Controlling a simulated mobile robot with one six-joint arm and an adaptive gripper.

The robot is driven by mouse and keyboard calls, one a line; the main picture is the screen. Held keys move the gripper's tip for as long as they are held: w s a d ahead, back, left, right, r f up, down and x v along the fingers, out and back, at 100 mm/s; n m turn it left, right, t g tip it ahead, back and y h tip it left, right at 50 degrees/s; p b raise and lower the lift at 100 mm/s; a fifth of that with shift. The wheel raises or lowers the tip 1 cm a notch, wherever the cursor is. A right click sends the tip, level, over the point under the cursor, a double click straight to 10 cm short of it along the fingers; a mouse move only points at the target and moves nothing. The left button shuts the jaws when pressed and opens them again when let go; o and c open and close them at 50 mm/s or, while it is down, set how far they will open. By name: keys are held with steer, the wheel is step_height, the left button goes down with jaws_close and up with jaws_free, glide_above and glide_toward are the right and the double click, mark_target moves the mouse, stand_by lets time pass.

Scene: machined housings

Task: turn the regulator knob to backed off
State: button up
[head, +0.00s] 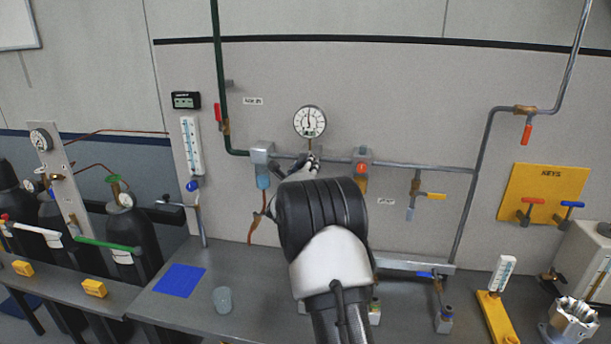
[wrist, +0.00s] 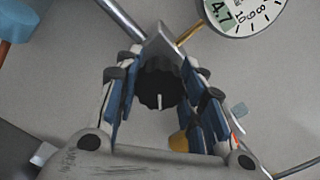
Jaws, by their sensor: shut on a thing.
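The regulator knob (wrist: 160,88) is black with a scalloped rim, and a white line on its face points down in the wrist view. It sits in front of a grey metal body (wrist: 166,45). My gripper (wrist: 161,91) has its blue-padded fingers on either side of the knob and is shut on it. In the head view my gripper (head: 303,165) is at the wall pipe, just below a round gauge (head: 309,122); my arm hides the knob there. The gauge also shows in the wrist view (wrist: 243,14), cut off, with a digital 4.7.
A grey pipe (head: 420,167) runs along the wall, with an orange-topped valve (head: 361,172) and a yellow-handled valve (head: 432,196) to the right. A blue-bottomed filter (head: 263,180) hangs to the left. A cup (head: 222,299) and blue mat (head: 180,281) are on the bench (head: 262,276).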

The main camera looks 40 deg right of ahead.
steer(key=n+b, duration=0.1)
steer(key=n, duration=0.2)
steer(key=shift+f+b, duration=0.1)
steer(key=shift+b, duration=0.25)
steer(key=n+b, duration=0.1)
steer(key=n, duration=0.2)
steer(key=shift+n, duration=0.3)
steer(key=n, duration=0.3)
steer(key=shift+n, duration=0.3)
steer(key=n, duration=0.3)
steer(key=shift+n+p, duration=0.3)
steer(key=n+p, duration=0.2)
steer(key=n, duration=0.4)
steer(key=n+p, duration=0.2)
steer(key=n, duration=0.4)
steer(key=shift+n, duration=0.3)
